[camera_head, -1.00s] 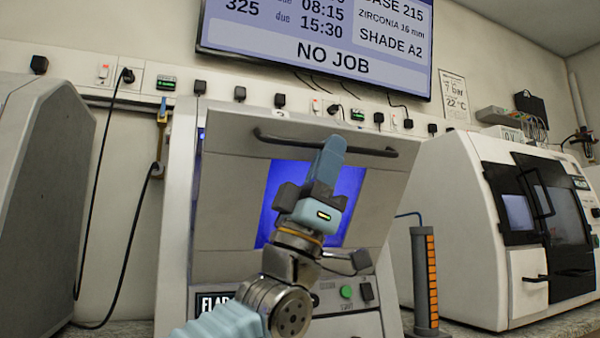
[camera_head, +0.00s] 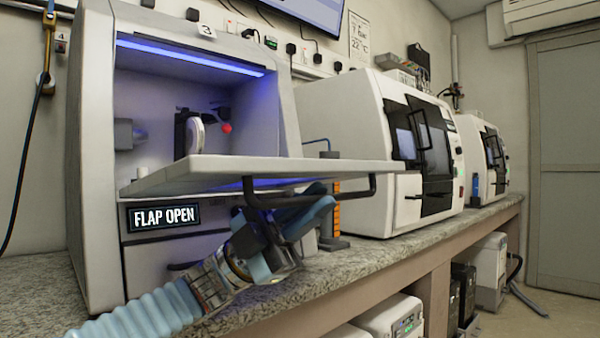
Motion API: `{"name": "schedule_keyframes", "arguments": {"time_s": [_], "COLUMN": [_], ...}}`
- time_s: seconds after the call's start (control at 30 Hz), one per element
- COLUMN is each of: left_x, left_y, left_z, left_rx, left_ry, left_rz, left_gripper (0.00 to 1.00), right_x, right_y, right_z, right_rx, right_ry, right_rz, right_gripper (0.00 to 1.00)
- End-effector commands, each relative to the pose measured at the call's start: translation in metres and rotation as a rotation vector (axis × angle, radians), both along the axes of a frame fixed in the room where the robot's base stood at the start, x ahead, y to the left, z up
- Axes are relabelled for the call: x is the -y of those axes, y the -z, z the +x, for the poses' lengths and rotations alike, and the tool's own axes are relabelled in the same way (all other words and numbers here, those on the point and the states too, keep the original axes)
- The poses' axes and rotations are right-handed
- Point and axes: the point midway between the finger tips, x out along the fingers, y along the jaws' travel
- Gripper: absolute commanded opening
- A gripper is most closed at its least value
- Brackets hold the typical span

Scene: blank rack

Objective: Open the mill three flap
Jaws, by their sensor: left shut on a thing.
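Mill three (camera_head: 92,150), a light grey box with a "3" tag on its top edge, stands at the left. Its flap (camera_head: 250,170) is swung down and lies about level, showing the blue-lit chamber inside. A display (camera_head: 163,216) on the mill's front reads "FLAP OPEN". A dark bar handle (camera_head: 373,186) runs along the flap's outer edge. My right gripper is not in view.
A granite-look counter (camera_head: 380,257) runs under the mills. A white mill (camera_head: 350,140) with a dark door stands to the right, another (camera_head: 480,150) beyond it. A dark column with orange segments (camera_head: 330,220) stands close behind my gripper.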

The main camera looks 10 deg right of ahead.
Motion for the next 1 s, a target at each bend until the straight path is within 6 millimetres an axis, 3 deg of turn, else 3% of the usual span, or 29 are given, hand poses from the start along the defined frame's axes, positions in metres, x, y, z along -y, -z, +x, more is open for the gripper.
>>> {"name": "schedule_keyframes", "arguments": {"time_s": [0.27,0.7,0.73,0.8,1.0], "left_x": [0.000,0.000,0.000,0.000,0.000], "left_y": [0.017,0.019,0.019,0.019,0.019], "left_z": [0.000,0.000,0.000,0.000,0.001], "left_rx": [0.059,0.066,0.066,0.066,0.066], "left_ry": [0.000,0.000,0.000,0.000,0.000], "left_rz": [0.039,0.043,0.043,0.043,0.043], "left_gripper": [0.00,0.00,0.13,0.22,0.22], "right_x": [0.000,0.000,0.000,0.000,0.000], "right_y": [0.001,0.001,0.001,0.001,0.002], "right_z": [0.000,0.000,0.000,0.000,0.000], "right_rx": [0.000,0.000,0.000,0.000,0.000], "right_ry": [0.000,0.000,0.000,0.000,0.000], "right_rz": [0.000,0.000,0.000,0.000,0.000], "right_gripper": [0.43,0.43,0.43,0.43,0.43]}}
